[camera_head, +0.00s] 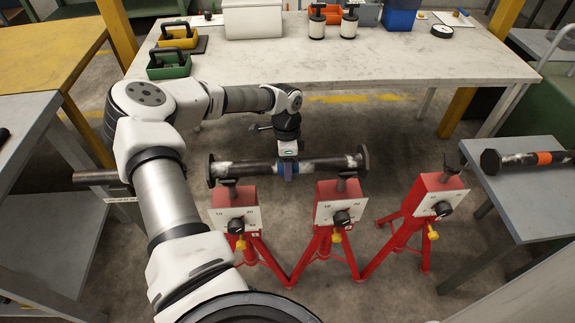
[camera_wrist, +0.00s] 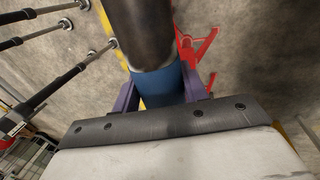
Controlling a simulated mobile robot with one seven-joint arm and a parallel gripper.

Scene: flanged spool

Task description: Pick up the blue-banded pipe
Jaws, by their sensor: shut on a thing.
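The blue-banded pipe (camera_head: 245,169) is a dark, scuffed tube with a flange at each end. It lies roughly level across the head view, at the tops of two red stands. My gripper (camera_head: 287,172) reaches down onto its middle and is shut around the blue band, which is mostly hidden by the fingers. In the wrist view the dark tube (camera_wrist: 140,32) and its blue band (camera_wrist: 158,86) sit between the purple fingers of my gripper (camera_wrist: 160,92). I cannot tell whether the pipe still touches the stands.
Red stands, left (camera_head: 234,213), middle (camera_head: 340,203) and right (camera_head: 436,196), are in front. An orange-banded pipe (camera_head: 510,160) lies on the grey right-hand table (camera_head: 530,190). A long workbench (camera_head: 350,65) behind holds bins and spools. Grey shelving (camera_head: 40,225) is at left.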

